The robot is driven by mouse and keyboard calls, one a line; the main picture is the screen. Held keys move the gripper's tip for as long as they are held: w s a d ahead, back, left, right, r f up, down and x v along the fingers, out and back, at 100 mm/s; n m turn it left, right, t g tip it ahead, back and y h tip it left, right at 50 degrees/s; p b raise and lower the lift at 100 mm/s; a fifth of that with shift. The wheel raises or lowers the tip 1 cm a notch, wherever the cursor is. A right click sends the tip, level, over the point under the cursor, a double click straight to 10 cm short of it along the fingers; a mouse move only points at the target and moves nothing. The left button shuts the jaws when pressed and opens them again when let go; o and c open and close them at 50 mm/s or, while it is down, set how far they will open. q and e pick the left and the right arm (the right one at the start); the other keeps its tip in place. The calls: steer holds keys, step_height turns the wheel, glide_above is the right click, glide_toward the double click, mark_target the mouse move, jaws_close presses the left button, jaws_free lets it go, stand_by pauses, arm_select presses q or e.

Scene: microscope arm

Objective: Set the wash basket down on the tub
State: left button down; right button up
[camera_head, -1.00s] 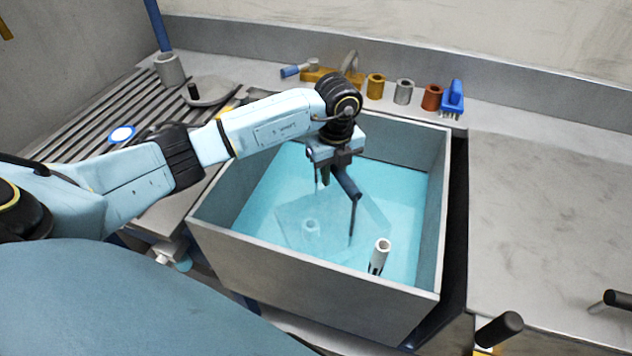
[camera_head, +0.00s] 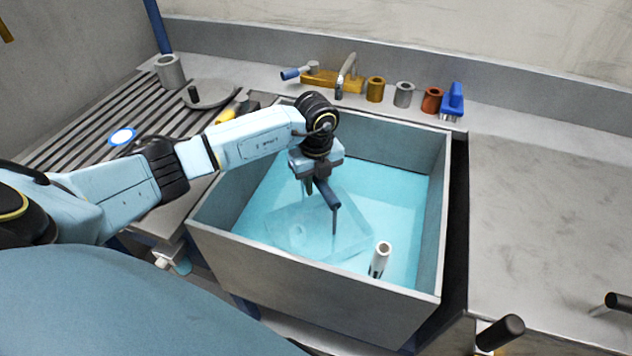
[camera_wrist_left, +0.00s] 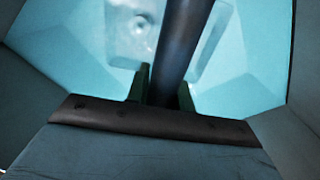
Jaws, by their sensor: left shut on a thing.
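The tub (camera_head: 320,290) is a deep grey box of blue water (camera_head: 395,215). My left gripper (camera_head: 320,180) is inside the tub's opening, shut on the dark blue handle (camera_head: 328,194) of the wash basket. The handle also crosses the left wrist view (camera_wrist_left: 184,45) between the fingers. Its thin dark upright (camera_head: 335,222) runs down to a pale, blurred basket body (camera_head: 345,238) in the water. I cannot tell whether the basket touches the tub floor. My right gripper is out of view.
A white-topped tube (camera_head: 380,256) stands in the tub near its front right. A ribbed drainboard (camera_head: 85,135) lies left. A tap (camera_head: 347,68), several cups and a blue brush (camera_head: 452,100) line the back ledge.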

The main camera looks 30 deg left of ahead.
arm_select(q)
steer(key=shift+w, duration=0.1)
steer(key=c, duration=1.3)
jaws_free()
steer(key=shift+o, duration=0.5)
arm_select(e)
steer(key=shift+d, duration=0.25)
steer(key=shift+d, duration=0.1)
arm_select(q)
steer(key=shift+r, duration=0.45)
step_height(320, 180, up, 10)
steer(key=shift+r+p, duration=0.15)
steer(key=shift+p, duration=0.4)
steer(key=shift+r, duration=0.35)
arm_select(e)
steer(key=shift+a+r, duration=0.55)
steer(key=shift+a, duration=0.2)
